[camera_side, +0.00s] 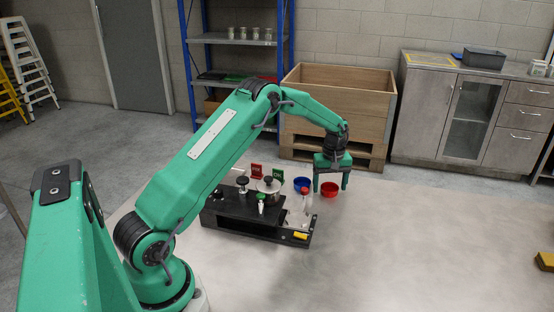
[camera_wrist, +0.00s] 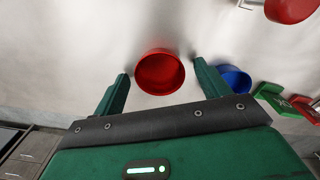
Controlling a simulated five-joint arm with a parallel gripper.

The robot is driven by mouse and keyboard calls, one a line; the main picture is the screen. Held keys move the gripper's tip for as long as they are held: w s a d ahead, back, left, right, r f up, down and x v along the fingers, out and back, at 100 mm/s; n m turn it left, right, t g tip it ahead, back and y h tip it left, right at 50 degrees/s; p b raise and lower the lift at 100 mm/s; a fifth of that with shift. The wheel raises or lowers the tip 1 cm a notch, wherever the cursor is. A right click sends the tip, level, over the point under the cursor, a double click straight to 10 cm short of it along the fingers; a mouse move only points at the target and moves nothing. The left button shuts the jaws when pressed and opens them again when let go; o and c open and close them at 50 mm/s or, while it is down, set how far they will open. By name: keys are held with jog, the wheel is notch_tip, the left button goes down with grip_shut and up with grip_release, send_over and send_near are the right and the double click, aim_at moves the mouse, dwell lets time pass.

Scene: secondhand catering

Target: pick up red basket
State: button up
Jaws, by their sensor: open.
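The red basket (camera_side: 330,189) is a small round open bowl on the pale work surface, to the right of a blue one. In the wrist view the red basket (camera_wrist: 160,72) lies between and just beyond my two fingertips. My gripper (camera_side: 331,184) points down above and around the basket's place, with its green fingers apart and nothing held. In the wrist view my gripper (camera_wrist: 160,80) is open, with a gap on both sides of the basket. I cannot tell how high the fingertips are above the surface.
A black stand (camera_side: 245,211) with a pot and bottles is further left. A wooden crate (camera_side: 338,110) stands behind.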

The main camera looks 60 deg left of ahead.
dwell(0.4)
jog(key=c, duration=1)
jog(key=shift+c, duration=0.2)
jog(key=shift+r, duration=0.1)
jog(key=shift+r, duration=0.45)
notch_tip(320, 180, up, 3)
jog(key=shift+r, duration=0.15)
jog(key=s+d+r, duration=0.2)
jog(key=d+r, duration=0.4)
jog(key=d, duration=0.5)
jog(key=shift+s+d+r, duration=0.15)
jog(key=shift+s+r, duration=0.15)
jog(key=shift+s, duration=0.05)
